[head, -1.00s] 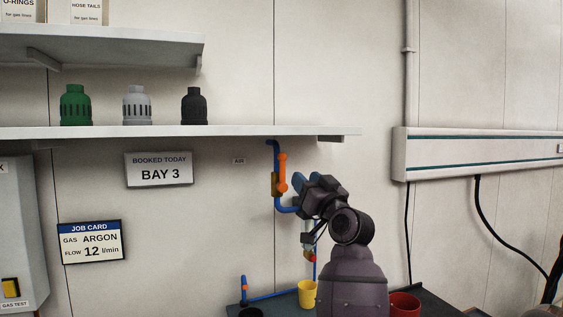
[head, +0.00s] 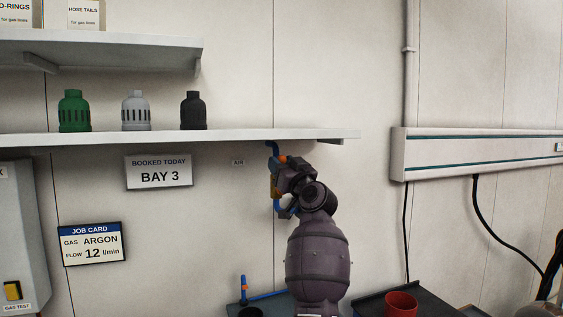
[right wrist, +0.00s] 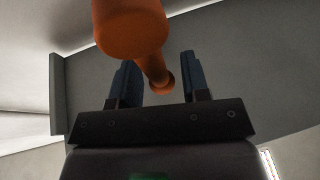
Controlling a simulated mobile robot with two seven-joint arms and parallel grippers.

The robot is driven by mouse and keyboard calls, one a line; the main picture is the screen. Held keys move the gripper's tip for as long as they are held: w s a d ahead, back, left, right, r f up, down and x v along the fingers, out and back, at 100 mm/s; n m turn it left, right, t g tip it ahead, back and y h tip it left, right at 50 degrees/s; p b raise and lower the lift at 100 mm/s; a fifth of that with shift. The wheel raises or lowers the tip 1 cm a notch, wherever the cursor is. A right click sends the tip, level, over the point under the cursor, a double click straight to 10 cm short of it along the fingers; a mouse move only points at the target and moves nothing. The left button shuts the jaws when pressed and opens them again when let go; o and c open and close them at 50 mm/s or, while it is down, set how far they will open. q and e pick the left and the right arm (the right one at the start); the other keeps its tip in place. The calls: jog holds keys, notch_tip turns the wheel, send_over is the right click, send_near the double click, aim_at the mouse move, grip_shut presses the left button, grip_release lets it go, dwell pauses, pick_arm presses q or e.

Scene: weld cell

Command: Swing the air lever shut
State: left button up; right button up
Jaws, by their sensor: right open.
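The air lever is orange. In the head view only a bit of it (head: 282,158) shows above my right gripper, and the rest is hidden behind the gripper and wrist. My right gripper (head: 284,178) is up at the lever. In the right wrist view the orange lever (right wrist: 130,25) looms large, and its thinner part runs between the two open blue fingers (right wrist: 158,80); contact cannot be told. My left gripper is out of view.
The long shelf (head: 230,137) is just above my right gripper, carrying green, grey and black caps. A BAY 3 sign (head: 158,171) hangs to the left. Below are a dark bench (head: 432,306) and a red cup (head: 401,304). The wall between is clear.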

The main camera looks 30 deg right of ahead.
jog(key=shift+w+r, duration=0.1)
jog(key=shift+w, duration=0.05)
grip_shut()
dwell(0.4)
